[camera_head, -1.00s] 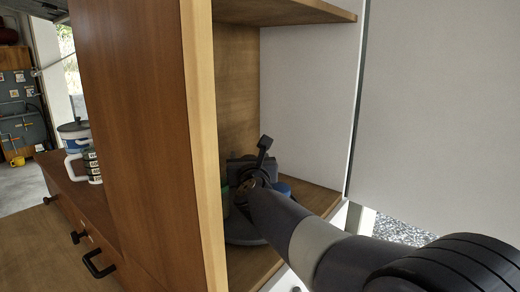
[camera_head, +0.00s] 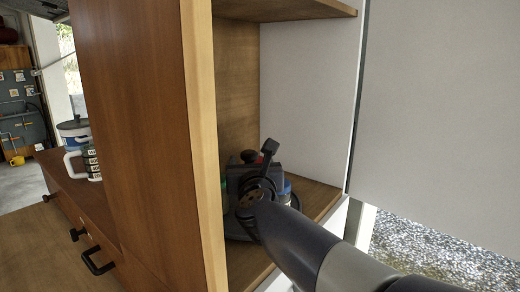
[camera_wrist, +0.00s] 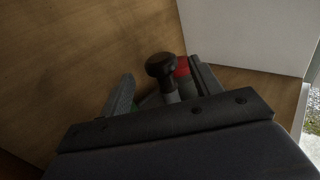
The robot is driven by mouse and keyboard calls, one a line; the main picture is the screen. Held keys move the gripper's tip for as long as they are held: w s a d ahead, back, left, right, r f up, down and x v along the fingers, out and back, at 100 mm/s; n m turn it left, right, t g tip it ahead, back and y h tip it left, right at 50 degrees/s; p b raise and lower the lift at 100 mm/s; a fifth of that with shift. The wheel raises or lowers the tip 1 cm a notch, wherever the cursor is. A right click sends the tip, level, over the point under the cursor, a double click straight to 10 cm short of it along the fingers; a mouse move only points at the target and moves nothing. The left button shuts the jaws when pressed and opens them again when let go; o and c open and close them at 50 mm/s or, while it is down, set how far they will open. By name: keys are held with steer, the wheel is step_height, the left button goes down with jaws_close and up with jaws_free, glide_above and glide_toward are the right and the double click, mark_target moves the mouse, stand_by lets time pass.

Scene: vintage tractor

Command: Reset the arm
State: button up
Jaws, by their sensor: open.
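My gripper (camera_wrist: 163,92) is open inside a wooden cabinet compartment (camera_head: 238,120). In the wrist view its two fingers stand apart, with a round black knob (camera_wrist: 160,66) on a grey stem and a red-topped item (camera_wrist: 182,68) showing between or just beyond them. I cannot tell whether the fingers touch these. In the head view my arm reaches in from the lower right, and the wrist hides much of the items on the dark round tray (camera_head: 236,228). The black knob (camera_head: 250,156) shows just behind the wrist.
The cabinet's thick side wall (camera_head: 140,130) stands left of my arm. A shelf (camera_head: 290,10) is above, and a white panel (camera_head: 445,110) is at the right. Green (camera_head: 225,198) and blue (camera_head: 287,188) items stand close by the wrist.

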mark_target(249, 151)
steer(key=s, duration=0.4)
steer(key=w, duration=0.3)
steer(key=w+p, duration=0.1)
steer(key=w, duration=0.6)
steer(key=shift+w+a, duration=0.25)
steer(key=shift+a, duration=0.1)
steer(key=p, duration=0.1)
steer(key=h+p, duration=0.1)
steer(key=p, duration=0.1)
steer(key=shift+s+r+m, duration=0.2)
steer(key=shift+r+m, duration=0.05)
steer(key=shift+m, duration=0.05)
steer(key=m+h+p, duration=0.1)
steer(key=p, duration=0.3)
steer(key=shift+h+p, duration=0.3)
